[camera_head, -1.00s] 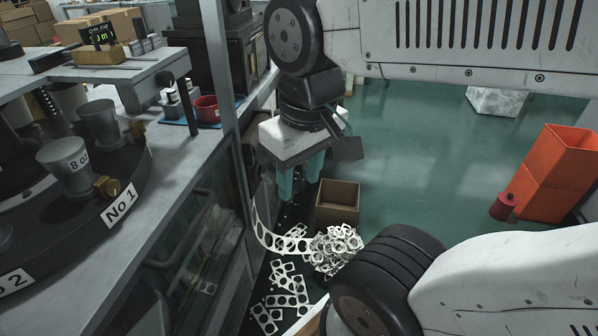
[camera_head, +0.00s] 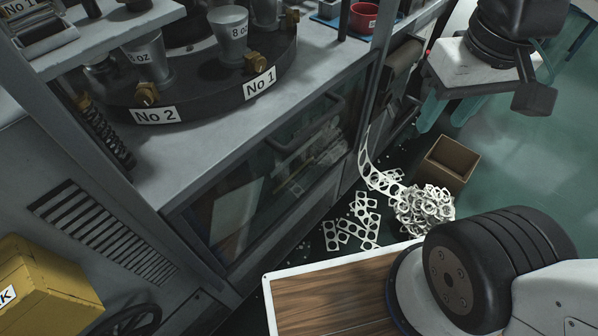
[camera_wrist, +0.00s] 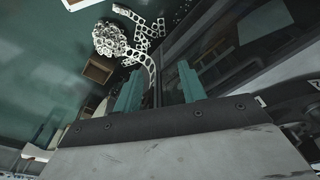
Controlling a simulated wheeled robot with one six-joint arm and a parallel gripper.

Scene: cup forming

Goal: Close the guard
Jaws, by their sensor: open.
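A dark see-through panel (camera_head: 255,190) with a grey bar handle (camera_head: 305,135) fills the machine's front below the grey worktop; it looks like the guard. I cannot tell from this angle whether it stands open or shut. My gripper (camera_head: 447,112) hangs at the upper right in the head view, beyond the panel's far end and apart from the handle. Its teal fingers are open and empty. In the wrist view my gripper (camera_wrist: 158,90) also shows two spread fingers, with the dark glazed panel (camera_wrist: 240,75) to the right.
A dark turntable (camera_head: 195,90) with several metal cups stands on the worktop (camera_head: 190,165). A pile of white scrap rings (camera_head: 425,208) and a brown box (camera_head: 447,165) lie on the floor near my gripper. A yellow box (camera_head: 45,290) is at lower left. Green floor at right is open.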

